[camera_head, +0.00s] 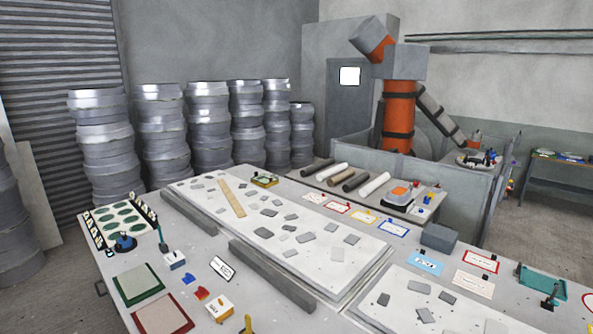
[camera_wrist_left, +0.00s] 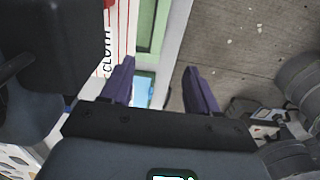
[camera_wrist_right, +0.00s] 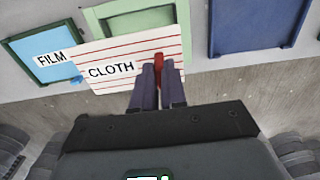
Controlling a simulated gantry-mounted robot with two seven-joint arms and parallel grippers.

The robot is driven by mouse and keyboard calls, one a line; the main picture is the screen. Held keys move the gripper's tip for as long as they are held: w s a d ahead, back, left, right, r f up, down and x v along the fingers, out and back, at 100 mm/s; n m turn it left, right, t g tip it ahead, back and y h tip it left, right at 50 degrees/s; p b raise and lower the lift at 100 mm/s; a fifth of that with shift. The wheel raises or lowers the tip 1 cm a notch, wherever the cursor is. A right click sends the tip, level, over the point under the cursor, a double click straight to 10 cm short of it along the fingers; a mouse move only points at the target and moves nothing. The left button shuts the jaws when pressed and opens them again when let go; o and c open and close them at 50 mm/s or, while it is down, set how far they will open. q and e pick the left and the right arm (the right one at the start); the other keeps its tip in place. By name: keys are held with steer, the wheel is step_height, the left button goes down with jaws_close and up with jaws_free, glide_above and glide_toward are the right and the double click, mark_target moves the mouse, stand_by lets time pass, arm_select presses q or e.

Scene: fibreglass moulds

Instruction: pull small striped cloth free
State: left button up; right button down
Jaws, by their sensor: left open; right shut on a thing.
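The small striped cloth (camera_wrist_right: 120,62) is a white sheet with red lines and the word CLOTH, in the upper middle of the right wrist view. My right gripper (camera_wrist_right: 158,70) is shut on a red tab (camera_wrist_right: 159,60) at the cloth's near edge. The fingers cover part of that edge. In the left wrist view the cloth (camera_wrist_left: 121,35) shows at the upper left, beside the left finger. My left gripper (camera_wrist_left: 160,72) is open, with nothing seen between its fingers. Neither gripper shows in the head view, and I cannot pick out the cloth there.
In the right wrist view a green-framed tray (camera_wrist_right: 135,12) lies partly behind the cloth, a FILM tray (camera_wrist_right: 45,52) to its left and a blue tray (camera_wrist_right: 258,28) to its right.

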steer(key=shift+r+p, duration=1.6)
steer(key=shift+p, duration=0.2)
